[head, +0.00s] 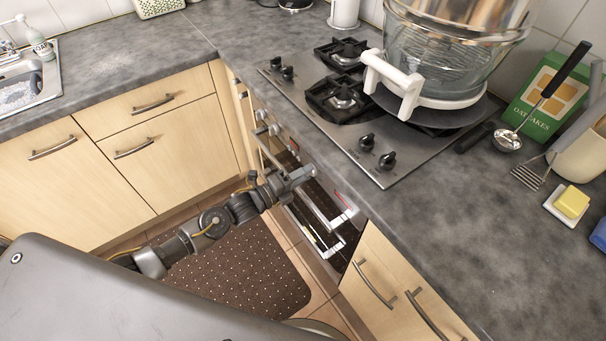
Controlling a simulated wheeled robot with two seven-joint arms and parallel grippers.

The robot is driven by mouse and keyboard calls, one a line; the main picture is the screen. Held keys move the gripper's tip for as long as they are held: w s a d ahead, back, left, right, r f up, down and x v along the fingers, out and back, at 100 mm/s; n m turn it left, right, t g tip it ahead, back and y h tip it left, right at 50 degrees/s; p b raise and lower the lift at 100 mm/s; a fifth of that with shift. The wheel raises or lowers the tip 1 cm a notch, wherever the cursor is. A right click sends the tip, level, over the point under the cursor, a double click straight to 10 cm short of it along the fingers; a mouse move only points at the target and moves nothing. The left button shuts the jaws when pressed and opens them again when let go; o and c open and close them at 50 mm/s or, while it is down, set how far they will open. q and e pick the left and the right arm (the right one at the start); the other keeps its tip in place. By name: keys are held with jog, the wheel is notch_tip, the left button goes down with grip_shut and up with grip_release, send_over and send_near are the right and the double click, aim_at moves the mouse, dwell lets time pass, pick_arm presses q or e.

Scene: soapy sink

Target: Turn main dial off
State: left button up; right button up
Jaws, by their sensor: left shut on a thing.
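The built-in oven's front panel (325,180) is below the hob, in the middle of the head view. Several small silver dials (262,115) show at the panel's far end, beyond my gripper. My left gripper (304,174) reaches in from the left and is against the panel to the near side of those dials. It is shut on what appears to be the main dial, which its fingers mostly hide. The dial's pointer and setting cannot be seen. My right gripper is not in view.
The oven door handle (325,215) lies just below the gripper. Above is the steel hob (315,100) with black knobs (367,142) and a large glass pot (440,60). Cupboards (170,140) stand to the left. The floor before the oven has a dotted mat (245,270).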

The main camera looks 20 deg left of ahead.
pick_arm(q)
jog(key=n, duration=0.4)
jog(key=shift+n+p, duration=0.3)
jog(key=shift+p, duration=0.05)
jog(key=n+p, duration=0.1)
jog(key=n, duration=0.4)
jog(key=n+p, duration=0.1)
jog(key=n, duration=0.4)
jog(key=n+p, duration=0.2)
jog(key=n, duration=0.2)
jog(key=shift+n, duration=0.3)
jog(key=n+p, duration=0.1)
jog(key=n, duration=0.3)
jog(key=shift+n+p, duration=0.3)
jog(key=n+p, duration=0.2)
jog(key=n, duration=0.3)
jog(key=shift+s+d, duration=0.1)
jog(key=n+p, duration=0.2)
jog(key=n, duration=0.3)
jog(key=shift+n, duration=0.3)
jog(key=shift+f+n+p, duration=0.1)
jog(key=shift+n+p, duration=0.45)
jog(key=shift+n, duration=1.15)
